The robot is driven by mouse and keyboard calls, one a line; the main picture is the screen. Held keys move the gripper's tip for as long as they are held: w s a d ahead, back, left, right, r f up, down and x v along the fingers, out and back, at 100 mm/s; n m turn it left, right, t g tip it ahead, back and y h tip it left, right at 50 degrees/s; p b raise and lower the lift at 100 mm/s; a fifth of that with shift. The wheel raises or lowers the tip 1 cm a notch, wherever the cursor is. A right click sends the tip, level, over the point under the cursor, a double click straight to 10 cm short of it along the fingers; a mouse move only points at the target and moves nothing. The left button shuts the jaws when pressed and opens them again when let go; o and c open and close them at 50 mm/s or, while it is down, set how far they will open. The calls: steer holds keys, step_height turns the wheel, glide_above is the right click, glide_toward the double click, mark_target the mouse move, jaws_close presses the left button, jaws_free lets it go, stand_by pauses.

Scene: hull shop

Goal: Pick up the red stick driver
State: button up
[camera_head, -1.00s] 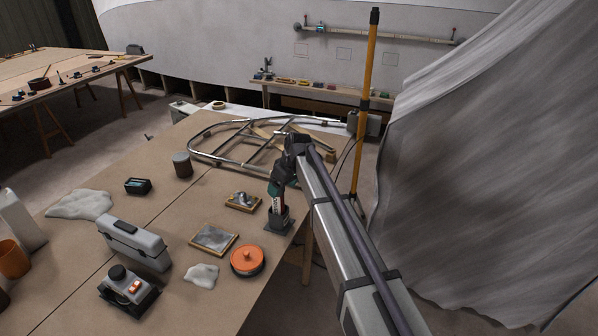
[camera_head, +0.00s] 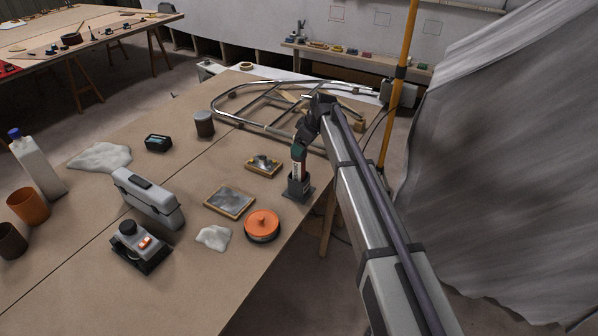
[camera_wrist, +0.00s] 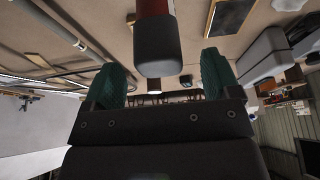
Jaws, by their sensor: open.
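The red stick driver (camera_head: 295,170) stands upright in a dark holder (camera_head: 299,190) near the table's right edge in the head view. Its lower part is hidden in the holder. My gripper (camera_head: 298,151) is above the holder, at the driver's upper end, its jaws pointing down. In the wrist view the driver (camera_wrist: 155,48) shows large at the top centre, red with a dark grey end. My gripper's two teal fingers (camera_wrist: 163,78) stand open on either side of it, with gaps visible. I cannot tell whether the driver's end lies fully between the fingertips.
A framed plate (camera_head: 230,202), a small framed tray (camera_head: 264,165) and an orange round tin (camera_head: 262,224) lie near the holder. A bent tube frame (camera_head: 262,128) lies behind. A yellow pole (camera_head: 399,75) and a grey drape (camera_head: 490,180) stand right of the table.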

steer(key=b, duration=0.4)
glide_above(299, 170)
steer(key=w, duration=0.2)
steer(key=f, duration=0.5)
steer(key=shift+w+a, duration=0.1)
steer(key=shift+w, duration=0.1)
steer(key=shift+r, duration=0.3)
steer(key=shift+c, duration=0.2)
steer(key=c, duration=1)
